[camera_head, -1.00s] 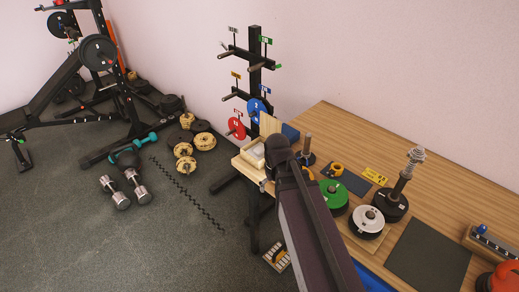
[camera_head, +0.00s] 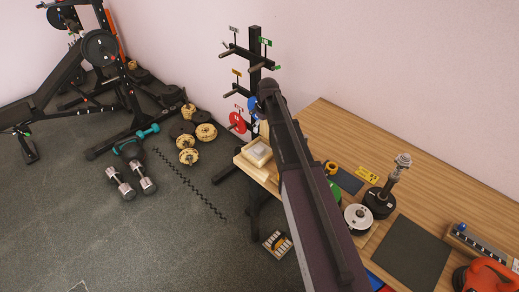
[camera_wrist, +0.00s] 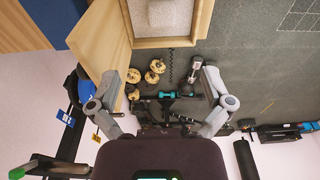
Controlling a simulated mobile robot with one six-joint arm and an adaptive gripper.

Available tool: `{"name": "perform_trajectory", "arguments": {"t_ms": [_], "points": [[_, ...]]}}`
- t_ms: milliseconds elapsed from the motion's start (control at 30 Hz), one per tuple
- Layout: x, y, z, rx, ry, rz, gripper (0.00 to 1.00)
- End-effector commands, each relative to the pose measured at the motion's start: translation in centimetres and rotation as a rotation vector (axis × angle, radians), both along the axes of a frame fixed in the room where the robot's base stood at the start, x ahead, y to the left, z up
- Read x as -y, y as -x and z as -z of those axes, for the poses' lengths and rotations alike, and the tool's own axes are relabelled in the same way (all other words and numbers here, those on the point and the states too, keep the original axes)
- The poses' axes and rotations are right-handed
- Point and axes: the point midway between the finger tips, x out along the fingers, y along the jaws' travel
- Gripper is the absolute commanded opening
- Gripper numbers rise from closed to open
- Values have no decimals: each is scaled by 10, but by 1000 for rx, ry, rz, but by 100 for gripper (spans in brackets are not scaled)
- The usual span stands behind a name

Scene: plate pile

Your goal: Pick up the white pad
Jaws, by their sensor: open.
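The tray lies beyond the fingertips, toward the top of the wrist picture, and nothing touches the fingers. In the head view my arm hides the gripper.
A black plate rack (camera_head: 254,65) with red and blue plates stands behind the tray. On the table are a white plate (camera_head: 357,217), a black plate stand (camera_head: 380,202) and a dark mat (camera_head: 412,256).

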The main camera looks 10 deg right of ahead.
Motion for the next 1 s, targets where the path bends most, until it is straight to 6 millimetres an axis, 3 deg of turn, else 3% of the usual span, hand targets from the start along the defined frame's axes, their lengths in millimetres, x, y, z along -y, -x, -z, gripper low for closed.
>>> {"name": "perform_trajectory", "arguments": {"t_ms": [367, 1000], "points": [[0, 0, 5, -1, 0, 2, 100], [-3, -4, 51, -1, 0, 2, 100]]}}
